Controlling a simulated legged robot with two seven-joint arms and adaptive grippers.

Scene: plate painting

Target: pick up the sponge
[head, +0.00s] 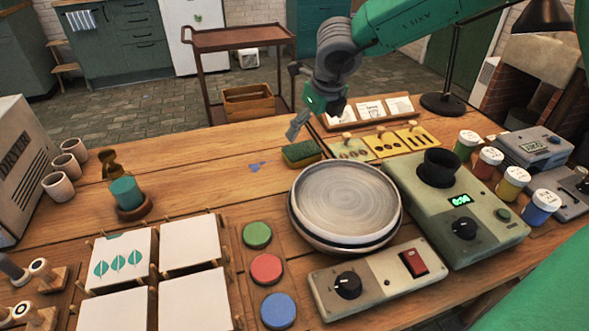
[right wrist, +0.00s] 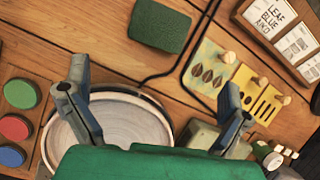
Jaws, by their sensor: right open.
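In the right wrist view the sponge (right wrist: 160,26) shows green near the top edge, beyond the fingertips. My right gripper (head: 303,123) hangs over the table just behind and above the sponge, apart from it. In the right wrist view its two fingers (right wrist: 155,85) are spread wide with nothing between them. My left gripper is in neither view.
Yellow stencil cards (head: 384,145) with knobs lie right of the sponge, near a dark cable. A card holder (head: 371,112) stands behind them. A grey-green device (head: 460,205) and paint jars (head: 489,160) are to the right. The table left of the sponge is mostly clear, with blue marks (head: 257,166).

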